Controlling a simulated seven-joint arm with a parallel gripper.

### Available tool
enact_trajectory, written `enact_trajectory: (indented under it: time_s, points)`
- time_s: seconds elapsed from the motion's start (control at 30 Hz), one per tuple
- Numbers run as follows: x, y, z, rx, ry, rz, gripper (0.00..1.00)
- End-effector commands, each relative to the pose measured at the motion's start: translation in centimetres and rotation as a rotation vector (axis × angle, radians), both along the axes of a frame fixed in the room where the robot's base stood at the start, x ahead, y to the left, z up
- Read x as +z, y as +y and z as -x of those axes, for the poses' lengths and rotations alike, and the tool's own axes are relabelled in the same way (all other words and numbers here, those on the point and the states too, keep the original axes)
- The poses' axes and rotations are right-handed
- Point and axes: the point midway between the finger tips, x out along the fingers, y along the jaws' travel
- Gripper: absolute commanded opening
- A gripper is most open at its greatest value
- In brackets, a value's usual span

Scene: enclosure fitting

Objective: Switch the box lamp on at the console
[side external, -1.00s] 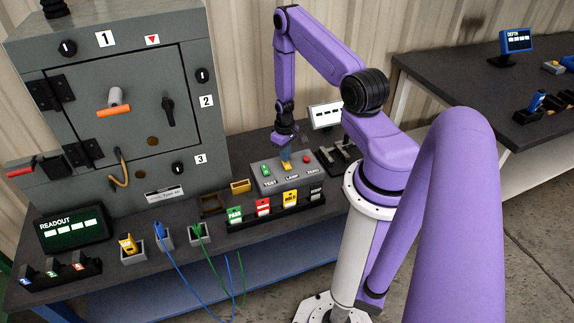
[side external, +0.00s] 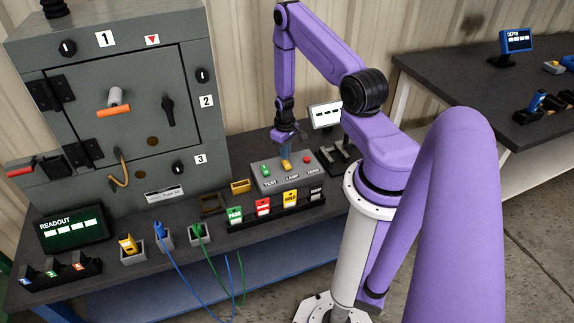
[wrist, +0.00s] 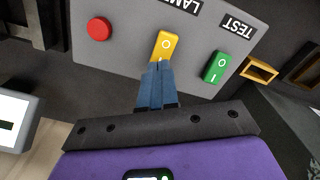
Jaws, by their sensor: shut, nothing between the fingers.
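The grey console (side external: 268,185) stands on the bench with a green TEST rocker (side external: 266,169), a yellow LAMP rocker (side external: 286,165) and a red ZERO button (side external: 306,159). In the wrist view the yellow rocker (wrist: 166,44) shows its O and I marks, near the green rocker (wrist: 216,67) and the red button (wrist: 99,29). My gripper (wrist: 155,72) is shut and empty, its blue fingertips close to the near end of the yellow rocker. I cannot tell whether they touch it. The big grey enclosure (side external: 125,110) stands to the left; I cannot make out a lit lamp on it.
A rack of coloured tags (side external: 275,206) stands in front of the console. A small yellow tray (side external: 240,186) lies to its left, and a white display (side external: 325,115) stands behind it. Blue and green cables (side external: 205,280) hang over the bench front. A readout (side external: 75,230) sits at the left.

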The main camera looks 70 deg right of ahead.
Motion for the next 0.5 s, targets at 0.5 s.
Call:
enact_trajectory:
  time_s: [0.5]
  points:
    - [3.6, 0.0, 0.0, -0.001, 0.0, 0.0, 0.0]
